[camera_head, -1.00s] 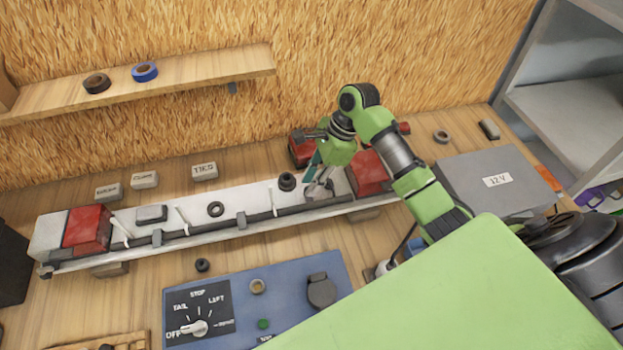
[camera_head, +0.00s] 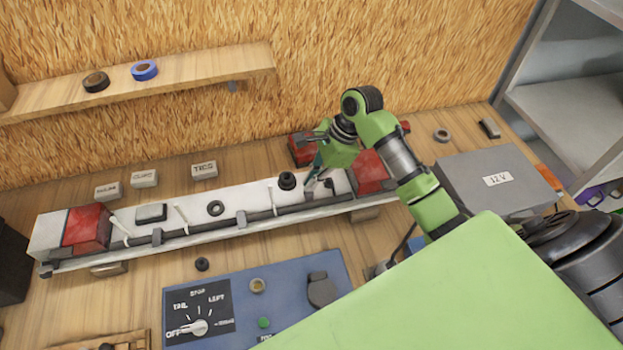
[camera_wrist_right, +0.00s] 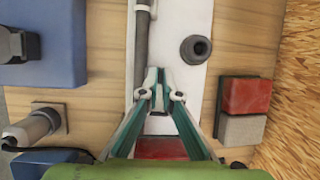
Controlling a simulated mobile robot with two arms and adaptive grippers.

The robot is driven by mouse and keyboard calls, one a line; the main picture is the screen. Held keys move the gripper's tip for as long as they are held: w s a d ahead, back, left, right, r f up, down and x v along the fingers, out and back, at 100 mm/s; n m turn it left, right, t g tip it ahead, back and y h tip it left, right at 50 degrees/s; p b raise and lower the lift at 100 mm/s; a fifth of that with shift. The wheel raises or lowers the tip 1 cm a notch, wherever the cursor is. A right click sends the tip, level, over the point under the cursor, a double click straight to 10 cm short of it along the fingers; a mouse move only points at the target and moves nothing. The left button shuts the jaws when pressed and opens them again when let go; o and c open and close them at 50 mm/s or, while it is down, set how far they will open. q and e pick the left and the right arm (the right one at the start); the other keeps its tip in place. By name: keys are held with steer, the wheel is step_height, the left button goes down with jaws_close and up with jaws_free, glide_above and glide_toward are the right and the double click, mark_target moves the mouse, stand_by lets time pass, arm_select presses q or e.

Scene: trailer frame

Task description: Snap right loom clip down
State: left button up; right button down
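My right gripper (camera_head: 309,186) points down at the right part of the white trailer bar (camera_head: 87,250), close above the dark loom (camera_head: 208,230). In the wrist view its fingertips (camera_wrist_right: 157,80) are close together beside the loom (camera_wrist_right: 141,55); I see nothing clearly held between them. A small grey clip (camera_head: 328,183), the rightmost on the loom, shows just right of the fingertips. Whether they touch it is unclear. My left gripper is not in view.
Red lamps (camera_head: 86,229) and (camera_head: 369,172) sit at the bar's ends. A black grommet (camera_head: 287,181) stands behind the loom, near my gripper. A blue switch panel (camera_head: 280,290) lies in front and a grey 12 V box (camera_head: 490,180) at right.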

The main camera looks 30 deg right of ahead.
steer(key=shift+s, duration=0.1)
steer(key=shift+s+a+t, duration=0.25)
steer(key=shift+s+t, duration=0.5)
steer(key=shift+t, duration=0.25)
steer(key=shift+s+a+f+n+t+h, duration=0.15)
steer(key=shift+s+n+t+h, duration=0.1)
steer(key=shift+s+t, duration=0.3)
steer(key=shift+s+a+f+n+t+h, duration=0.1)
steer(key=shift+s+n+t+h, duration=0.25)
steer(key=shift+t, duration=0.3)
steer(key=t, duration=0.1)
steer(key=s+f+t+b, duration=0.1)
steer(key=shift+s+a+t, duration=0.15)
steer(key=shift+s+t, duration=0.15)
steer(key=t+b, duration=0.1)
steer(key=b, duration=0.1)
steer(key=s+f+n+t+b, duration=0.1)
steer(key=t+b, duration=0.1)
steer(key=b, duration=0.1)
steer(key=s+f+t+b, duration=0.1)
steer(key=b, duration=0.1)
steer(key=shift+a+f+n+t+h+b, duration=0.2)
steer(key=shift+a+n+t+h+b, duration=0.1)
steer(key=shift+n+t+b, duration=0.1)
steer(key=shift+s+f+t+b, duration=0.15)
steer(key=shift+t+b, duration=0.15)
steer(key=shift+b, duration=0.5)
steer(key=shift+t, duration=0.3)
